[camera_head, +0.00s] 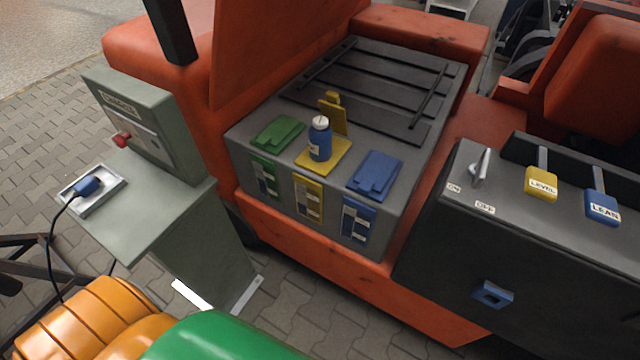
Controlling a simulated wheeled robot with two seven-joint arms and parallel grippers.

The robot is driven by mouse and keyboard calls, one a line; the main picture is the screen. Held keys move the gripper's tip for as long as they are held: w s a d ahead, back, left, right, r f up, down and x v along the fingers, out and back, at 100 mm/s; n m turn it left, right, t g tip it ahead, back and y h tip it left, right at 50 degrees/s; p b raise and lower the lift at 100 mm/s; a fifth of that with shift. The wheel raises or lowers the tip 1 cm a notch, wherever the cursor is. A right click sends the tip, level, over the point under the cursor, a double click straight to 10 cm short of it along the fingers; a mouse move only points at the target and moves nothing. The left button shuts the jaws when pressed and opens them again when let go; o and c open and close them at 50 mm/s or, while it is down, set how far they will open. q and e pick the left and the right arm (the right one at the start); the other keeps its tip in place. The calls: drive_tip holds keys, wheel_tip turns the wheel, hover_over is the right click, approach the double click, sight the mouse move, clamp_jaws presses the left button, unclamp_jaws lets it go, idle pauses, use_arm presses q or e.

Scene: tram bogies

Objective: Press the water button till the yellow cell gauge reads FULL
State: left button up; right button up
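A battery block has green, yellow and blue cells. A blue bottle (319,144) with a pale round top (320,122) stands upright on the yellow cell pad (335,160). I cannot tell whether that top is the water button. The yellow flap (333,117) stands open behind the bottle. The yellow cell gauge (308,199) is on the front face below; its reading is too small to tell. The green lid (277,132) and blue lid (375,174) lie shut, each with its own gauge below. Neither of my grippers is in view.
A grey charger cabinet (140,115) with a red knob (121,140) stands at left. A blue plug (88,185) with a black cable lies in its tray (103,200). A dark console at right carries an ON/OFF lever (481,168) and yellow (541,184) and blue (602,206) levers.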

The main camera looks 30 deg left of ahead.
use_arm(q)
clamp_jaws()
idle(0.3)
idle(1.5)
